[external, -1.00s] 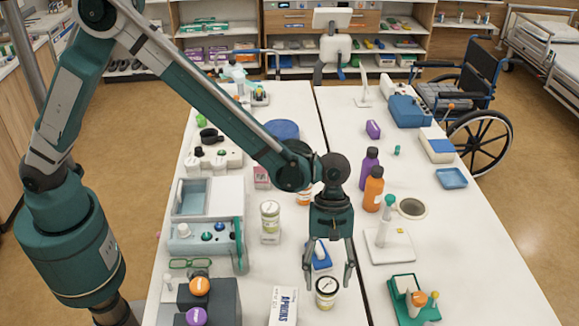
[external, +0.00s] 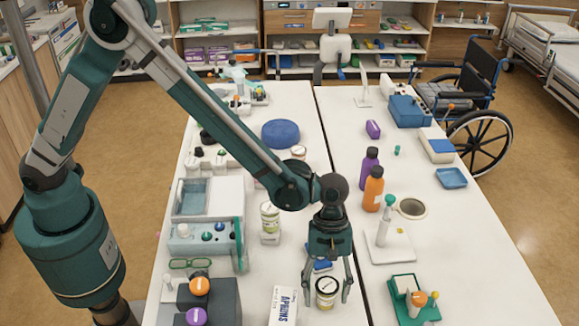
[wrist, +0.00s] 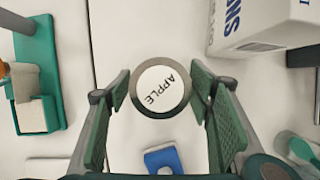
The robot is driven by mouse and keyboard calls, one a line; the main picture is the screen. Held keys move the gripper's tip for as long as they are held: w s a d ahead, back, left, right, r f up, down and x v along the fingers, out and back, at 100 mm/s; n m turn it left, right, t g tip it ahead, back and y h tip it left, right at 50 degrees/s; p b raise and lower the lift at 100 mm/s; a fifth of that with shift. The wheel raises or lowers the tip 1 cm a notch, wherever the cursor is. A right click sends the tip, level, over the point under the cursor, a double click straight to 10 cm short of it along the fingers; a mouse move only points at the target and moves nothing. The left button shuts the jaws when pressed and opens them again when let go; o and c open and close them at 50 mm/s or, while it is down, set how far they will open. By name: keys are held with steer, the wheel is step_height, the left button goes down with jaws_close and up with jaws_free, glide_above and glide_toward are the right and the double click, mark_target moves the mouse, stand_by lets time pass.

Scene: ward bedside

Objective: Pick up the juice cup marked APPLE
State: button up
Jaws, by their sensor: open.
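The juice cup marked APPLE (wrist: 161,88) has a round white lid with dark lettering and a dark rim in the wrist view. In the external view the cup (external: 326,292) stands upright on the white table, near its front. My gripper (wrist: 162,95) is open, with one finger on each side of the cup. In the external view my gripper (external: 327,295) points down with its fingertips beside the cup. I cannot tell whether either finger touches it.
A white box (external: 283,306) stands just left of the cup. A blue item (wrist: 163,160) lies close to it. A green rack (external: 414,300) stands at the right, orange and purple bottles (external: 373,188) are farther back. A seam runs between the tables.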

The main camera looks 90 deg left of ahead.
steer(key=c, duration=1)
steer(key=shift+r, duration=0.1)
steer(key=shift+r, duration=4.9)
